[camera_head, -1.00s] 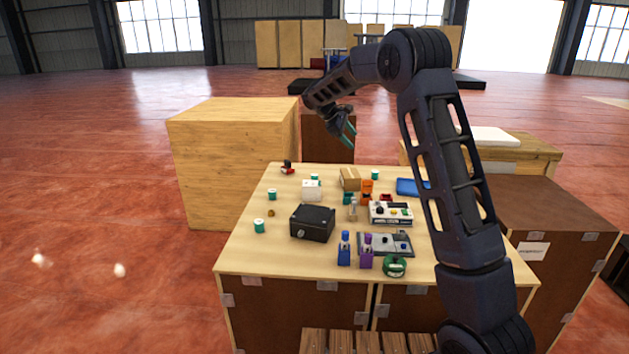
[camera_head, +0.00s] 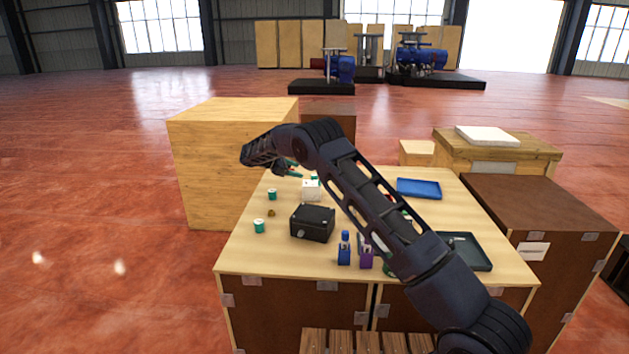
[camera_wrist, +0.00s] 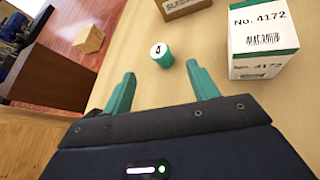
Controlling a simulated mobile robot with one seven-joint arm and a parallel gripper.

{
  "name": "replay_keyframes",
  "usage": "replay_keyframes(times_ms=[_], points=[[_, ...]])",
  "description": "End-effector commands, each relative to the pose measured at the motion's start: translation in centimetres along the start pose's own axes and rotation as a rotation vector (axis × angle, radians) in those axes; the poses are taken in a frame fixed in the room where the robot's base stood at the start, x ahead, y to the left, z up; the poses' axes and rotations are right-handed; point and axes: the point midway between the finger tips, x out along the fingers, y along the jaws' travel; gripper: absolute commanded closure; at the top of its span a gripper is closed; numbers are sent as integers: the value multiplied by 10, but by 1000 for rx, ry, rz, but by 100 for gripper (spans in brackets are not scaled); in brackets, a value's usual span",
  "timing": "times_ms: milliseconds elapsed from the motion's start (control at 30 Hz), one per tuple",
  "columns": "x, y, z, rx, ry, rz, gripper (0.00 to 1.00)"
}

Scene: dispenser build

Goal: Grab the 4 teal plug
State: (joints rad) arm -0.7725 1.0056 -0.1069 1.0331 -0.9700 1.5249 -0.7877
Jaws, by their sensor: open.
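The teal plug with a white top marked 4 (camera_wrist: 162,54) stands upright on the table in the wrist view. It is just beyond my fingertips, roughly between their lines, and apart from them. My gripper (camera_wrist: 160,75) has two teal fingers spread open with nothing between them. In the head view my gripper (camera_head: 291,168) is over the far left part of the table. Two other teal plugs with white tops stand near the left edge, one farther back (camera_head: 272,194) and one nearer (camera_head: 259,226). Their markings are too small to read.
A white box labelled No. 4172 (camera_wrist: 263,40) stands close right of the plug. A cardboard box (camera_wrist: 183,5) is beyond it. A black box (camera_head: 312,223) sits mid-table. A large wooden crate (camera_head: 215,165) stands left of the table.

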Motion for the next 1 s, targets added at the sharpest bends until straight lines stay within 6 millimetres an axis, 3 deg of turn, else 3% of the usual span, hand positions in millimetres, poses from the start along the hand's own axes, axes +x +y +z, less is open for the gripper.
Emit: replay_keyframes(times_ms=[167,433,667,1000], points=[[12,0,-1,-1,-3,0,41],[49,0,-1,-2,-1,0,41],[63,0,-2,-2,-2,-1,41],[104,0,-4,-1,-1,0,41]])
